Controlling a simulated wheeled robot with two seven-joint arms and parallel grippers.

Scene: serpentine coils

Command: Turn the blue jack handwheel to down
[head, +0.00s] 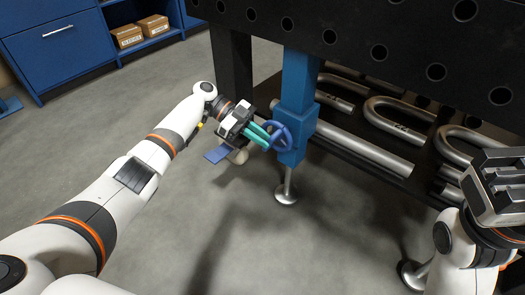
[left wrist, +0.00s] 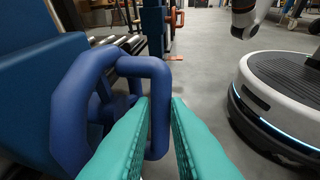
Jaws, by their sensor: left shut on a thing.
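The blue jack handwheel (head: 280,136) sits on the side of a blue jack leg (head: 299,85) under the dark table. My left gripper (head: 263,134), with teal fingers, reaches it from the left. In the left wrist view the handwheel (left wrist: 75,110) fills the left half, and its near rim passes between the teal fingers of my left gripper (left wrist: 161,115). The fingers are shut on that rim. My right gripper (head: 497,187) is at the right edge, far from the wheel; its fingers are not clear.
The dark perforated table (head: 345,25) hangs over the wheel. A lower shelf holds bent metal pipes (head: 400,112) to the right. The jack's metal foot (head: 286,194) stands on open grey floor. A blue cabinet (head: 60,50) with cardboard boxes (head: 127,36) is at the back left.

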